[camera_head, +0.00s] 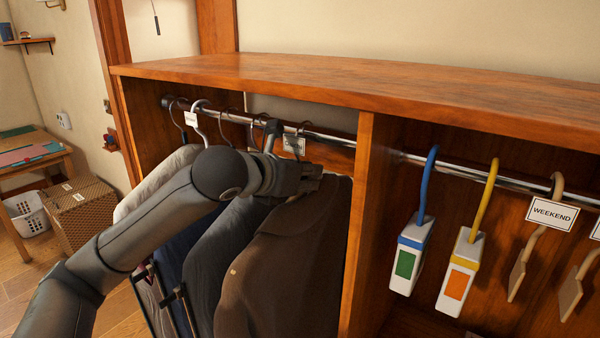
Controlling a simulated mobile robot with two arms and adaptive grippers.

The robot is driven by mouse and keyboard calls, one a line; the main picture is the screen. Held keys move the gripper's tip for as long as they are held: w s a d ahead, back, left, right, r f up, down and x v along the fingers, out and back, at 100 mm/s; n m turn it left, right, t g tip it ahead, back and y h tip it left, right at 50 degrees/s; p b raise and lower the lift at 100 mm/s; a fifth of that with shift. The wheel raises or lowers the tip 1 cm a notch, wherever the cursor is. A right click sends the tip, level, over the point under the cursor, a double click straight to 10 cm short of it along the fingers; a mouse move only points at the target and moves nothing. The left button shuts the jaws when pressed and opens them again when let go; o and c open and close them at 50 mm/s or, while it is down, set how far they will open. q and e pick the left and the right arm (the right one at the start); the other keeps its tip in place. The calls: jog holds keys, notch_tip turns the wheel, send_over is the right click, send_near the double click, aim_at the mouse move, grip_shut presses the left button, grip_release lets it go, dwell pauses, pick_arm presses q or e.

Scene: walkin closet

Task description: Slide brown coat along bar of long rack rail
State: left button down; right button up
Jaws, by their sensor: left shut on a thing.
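The brown coat (285,265) hangs from the long rack rail (330,136) at the right end of the row, close to the wooden divider. My left gripper (308,178) is at the top of the brown coat, around its shoulder and hanger area, and is shut on it. My left arm comes in from the lower left and hides part of the coat's top and of the other garments. My right gripper is not in view.
Several garments, a grey one (222,240) among them, hang left of the coat. A wooden divider (358,230) stands close on the right. Beyond it hang a blue hook hanger (422,195), a yellow one (484,205) and a WEEKEND tag (551,213). The wooden top (390,82) overhangs the rail.

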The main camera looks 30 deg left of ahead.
pick_arm(q)
jog(key=d, duration=1)
jog(key=shift+s+d+r, duration=0.15)
jog(key=shift+s+r, duration=0.2)
jog(key=shift+s, duration=0.05)
dwell(0.6)
jog(key=shift+b, duration=0.45)
jog(key=shift+f+b, duration=0.2)
jog(key=shift+b, duration=0.35)
dwell(0.4)
